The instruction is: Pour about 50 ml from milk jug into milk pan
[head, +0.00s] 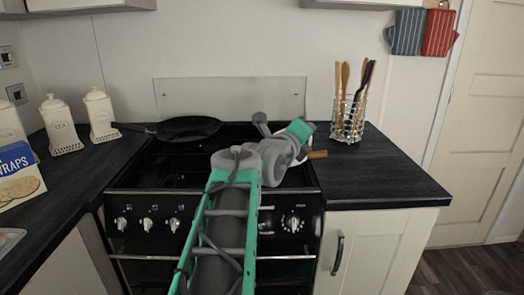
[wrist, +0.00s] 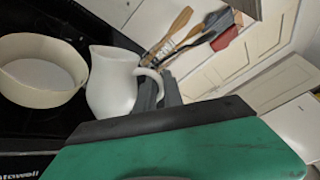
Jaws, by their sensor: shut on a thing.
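The milk jug (wrist: 112,82) is white, with its handle toward the right in the wrist view. My gripper (wrist: 153,90) is shut on its handle; the green hand fills the bottom of that view and hides part of the grip. The milk pan (wrist: 40,72) is a round cream pan just left of the jug, its open top and pale inside showing. I cannot tell whether it holds milk. In the head view, my arm hides the jug and most of the pan; the pan's wooden handle (head: 318,154) sticks out to the right over the hob.
A black frying pan (head: 186,128) sits on the hob's back left. A wire utensil holder (head: 347,120) stands on the right counter (head: 385,180), whose front is clear. White canisters (head: 101,115) and a wraps box (head: 18,175) stand on the left counter.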

